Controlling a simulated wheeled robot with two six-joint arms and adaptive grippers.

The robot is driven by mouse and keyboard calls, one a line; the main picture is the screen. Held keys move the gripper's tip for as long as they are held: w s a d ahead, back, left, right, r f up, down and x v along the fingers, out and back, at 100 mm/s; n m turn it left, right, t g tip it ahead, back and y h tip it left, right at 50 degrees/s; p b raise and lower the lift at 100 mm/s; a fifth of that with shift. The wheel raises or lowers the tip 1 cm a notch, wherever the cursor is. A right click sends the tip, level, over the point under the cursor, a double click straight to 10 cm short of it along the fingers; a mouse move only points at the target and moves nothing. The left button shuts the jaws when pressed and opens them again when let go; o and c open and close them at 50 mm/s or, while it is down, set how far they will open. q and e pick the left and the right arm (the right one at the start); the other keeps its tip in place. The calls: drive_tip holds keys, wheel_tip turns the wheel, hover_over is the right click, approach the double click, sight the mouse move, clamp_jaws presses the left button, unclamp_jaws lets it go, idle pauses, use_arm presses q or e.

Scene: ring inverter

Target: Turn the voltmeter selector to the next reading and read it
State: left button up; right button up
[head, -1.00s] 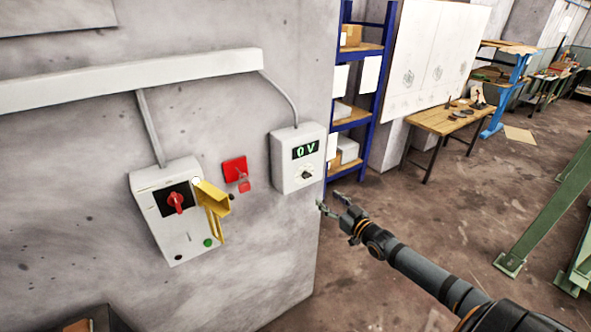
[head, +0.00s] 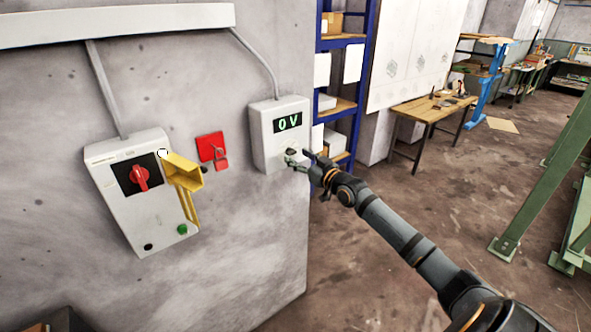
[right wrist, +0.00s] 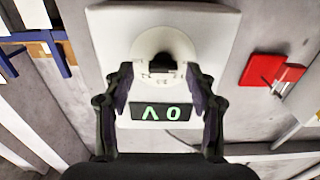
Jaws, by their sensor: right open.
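The voltmeter (head: 262,150) is a white box on the wall, and its display (head: 288,122) reads 0 V in green. Its black selector knob (head: 291,151) is below the display, partly behind my gripper in the head view. In the right wrist view the picture is upside down: the selector knob (right wrist: 161,66) lies ahead between the fingers, and the display (right wrist: 163,112) shows inverted. My right gripper (head: 298,158) is open, its fingers on either side of the knob. I cannot tell whether they touch it. My left gripper is not in view.
Left of the voltmeter is a red wall plate (head: 211,147) with a hanging tag. Further left is a white switch box (head: 122,210) with a red rotary handle (head: 139,178) and a yellow flap (head: 184,173). A blue shelf (head: 364,70) stands behind to the right.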

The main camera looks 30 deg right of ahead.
sight(291, 153)
drive_tip(key=shift+w+a+r, duration=0.1)
drive_tip(key=shift+w+a, duration=0.1)
drive_tip(key=shift+w, duration=0.35)
drive_tip(key=shift+w+a+r, duration=0.1)
drive_tip(key=shift+w+a, duration=0.05)
drive_tip(key=shift+w, duration=0.35)
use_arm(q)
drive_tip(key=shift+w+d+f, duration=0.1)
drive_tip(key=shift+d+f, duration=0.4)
use_arm(e)
drive_tip(key=shift+s+d, duration=0.1)
drive_tip(key=shift+c, duration=0.2)
drive_tip(key=shift+c, duration=1.1)
drive_tip(key=c, duration=0.9)
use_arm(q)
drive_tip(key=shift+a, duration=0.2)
